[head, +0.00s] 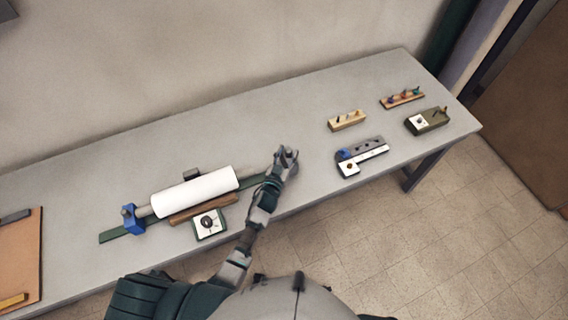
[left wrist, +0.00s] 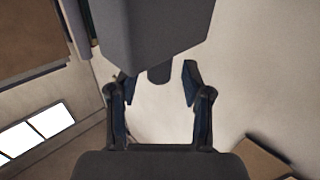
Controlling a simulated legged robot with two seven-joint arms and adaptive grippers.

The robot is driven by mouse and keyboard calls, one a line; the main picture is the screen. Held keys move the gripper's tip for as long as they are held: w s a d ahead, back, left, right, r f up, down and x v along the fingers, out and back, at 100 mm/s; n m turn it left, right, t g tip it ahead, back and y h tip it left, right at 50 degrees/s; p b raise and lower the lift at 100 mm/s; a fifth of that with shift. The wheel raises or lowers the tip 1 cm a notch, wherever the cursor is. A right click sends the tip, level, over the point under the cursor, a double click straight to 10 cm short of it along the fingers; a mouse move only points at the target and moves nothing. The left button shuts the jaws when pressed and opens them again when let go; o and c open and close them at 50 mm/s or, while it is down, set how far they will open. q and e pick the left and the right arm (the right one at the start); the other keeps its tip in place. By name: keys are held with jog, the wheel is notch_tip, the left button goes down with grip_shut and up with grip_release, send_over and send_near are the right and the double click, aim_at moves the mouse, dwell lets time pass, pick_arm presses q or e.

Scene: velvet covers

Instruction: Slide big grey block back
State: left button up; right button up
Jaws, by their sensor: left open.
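A long dark green rail (head: 115,236) lies near the table's front edge, with a white roll (head: 195,191) along it and a blue block (head: 132,218) at its left end. My left gripper (head: 287,156) is open above the table, past the right end of the roll. In the left wrist view its two fingers (left wrist: 157,88) stand apart, with a large dark grey shape (left wrist: 155,28) just beyond them. I cannot tell whether that shape is the big grey block. A small dark grey block (head: 192,174) sits behind the roll. My right gripper is out of view.
A brown strip (head: 203,209) and a white-faced dial box (head: 209,224) sit in front of the roll. A white-and-grey fixture (head: 362,156), peg blocks (head: 347,120) and a green box (head: 427,120) stand at right. The table's back middle is clear.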

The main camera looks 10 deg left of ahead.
pick_arm(q)
jog(key=s, duration=1)
jog(key=shift+a, duration=0.45)
jog(key=shift+a, duration=0.2)
